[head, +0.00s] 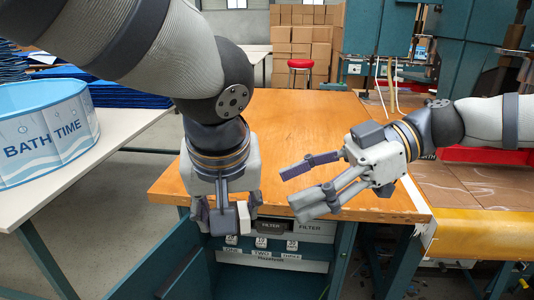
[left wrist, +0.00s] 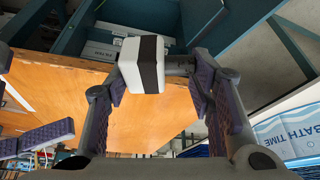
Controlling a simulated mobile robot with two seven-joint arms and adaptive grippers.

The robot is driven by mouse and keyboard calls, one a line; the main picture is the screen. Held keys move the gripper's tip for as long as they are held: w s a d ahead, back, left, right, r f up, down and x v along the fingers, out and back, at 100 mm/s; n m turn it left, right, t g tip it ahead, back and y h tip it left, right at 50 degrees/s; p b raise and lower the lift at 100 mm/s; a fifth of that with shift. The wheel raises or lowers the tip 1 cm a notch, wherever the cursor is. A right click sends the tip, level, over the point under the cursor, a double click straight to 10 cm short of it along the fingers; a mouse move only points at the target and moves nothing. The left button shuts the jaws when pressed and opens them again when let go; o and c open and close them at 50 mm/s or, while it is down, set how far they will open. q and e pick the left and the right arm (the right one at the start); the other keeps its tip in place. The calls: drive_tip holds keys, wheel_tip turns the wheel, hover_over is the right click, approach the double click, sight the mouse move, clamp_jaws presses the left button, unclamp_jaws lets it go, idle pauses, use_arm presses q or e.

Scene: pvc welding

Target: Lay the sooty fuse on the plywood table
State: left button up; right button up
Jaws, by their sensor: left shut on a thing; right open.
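The plywood table (head: 295,120) is a bare orange-brown wooden top. In the left wrist view the fuse (left wrist: 140,65) shows as a white block with a dark band, between the two fingers. The fuse appears in front of the table's edge in the head view; its height above the top is unclear. My right gripper (head: 293,190) is open and empty over the table's front right part.
Below the table's front edge is a panel with FILTER labels (head: 308,228) and numbered switches. A white table (head: 120,128) with a blue BATH TIME tub (head: 45,135) stands left. A second worktop (head: 475,195) adjoins right. The table's middle and back are clear.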

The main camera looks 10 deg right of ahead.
sight(245, 210)
drive_tip(key=x, duration=0.9)
drive_tip(key=shift+a+f, duration=0.1)
drive_tip(key=shift+a, duration=0.05)
drive_tip(key=c, duration=1.3)
use_arm(q)
drive_tip(key=o, duration=1.3)
use_arm(e)
clamp_jaws()
